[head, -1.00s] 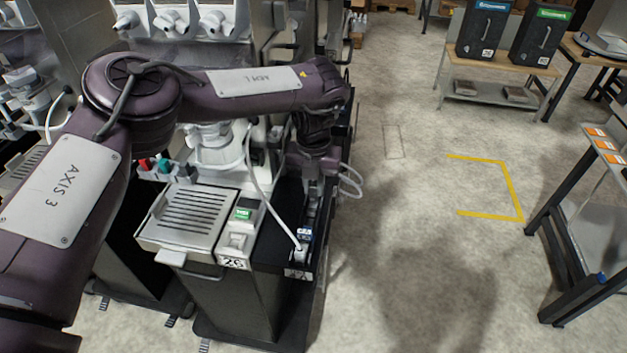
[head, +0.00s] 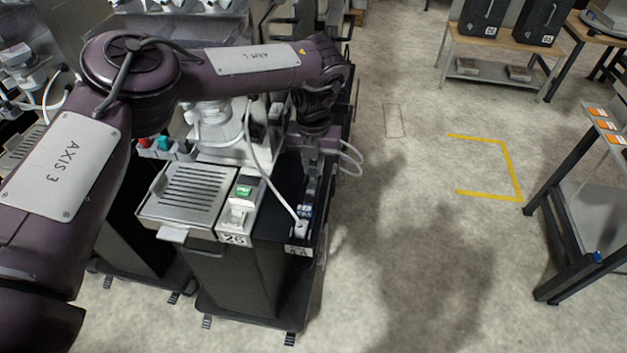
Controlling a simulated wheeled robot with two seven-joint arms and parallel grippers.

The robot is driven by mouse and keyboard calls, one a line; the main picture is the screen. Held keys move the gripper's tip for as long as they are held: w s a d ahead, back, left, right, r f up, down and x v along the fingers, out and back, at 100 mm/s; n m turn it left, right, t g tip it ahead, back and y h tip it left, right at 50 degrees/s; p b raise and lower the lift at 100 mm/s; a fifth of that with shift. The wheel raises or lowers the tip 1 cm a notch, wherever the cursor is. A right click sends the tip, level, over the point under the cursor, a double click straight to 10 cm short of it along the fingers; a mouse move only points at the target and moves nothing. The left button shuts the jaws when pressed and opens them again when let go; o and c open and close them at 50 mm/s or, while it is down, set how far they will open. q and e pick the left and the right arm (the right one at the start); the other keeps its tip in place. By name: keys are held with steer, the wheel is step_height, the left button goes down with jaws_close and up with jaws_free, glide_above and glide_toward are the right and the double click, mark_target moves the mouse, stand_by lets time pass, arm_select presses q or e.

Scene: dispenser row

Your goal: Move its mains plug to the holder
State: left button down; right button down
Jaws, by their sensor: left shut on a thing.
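My left arm reaches in over the machine numbered 26 (head: 235,239). My left gripper (head: 306,211) points down at the black side strip of this machine, close to its front edge. It is shut on the mains plug (head: 301,229), a small pale piece at the end of a white cable (head: 262,172). The fingers and blue marking hide part of the plug. I cannot tell whether the plug touches the strip. A small label (head: 299,250) sits on the front edge below it. I cannot make out a separate holder. My right gripper is not in view.
A metal drip tray (head: 190,196) and a green-lit switch panel (head: 243,190) lie left of the gripper. Pale cable loops (head: 350,158) hang to its right. The floor to the right is open, with yellow tape (head: 510,170). A dark-framed rack (head: 565,185) stands at the right.

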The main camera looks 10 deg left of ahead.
arm_select(q)
steer(key=shift+f, duration=0.5)
steer(key=shift+f+b, duration=0.45)
stand_by(0.5)
steer(key=c, duration=1.3)
jaws_free()
steer(key=shift+o, duration=0.6)
steer(key=shift+o, duration=0.6)
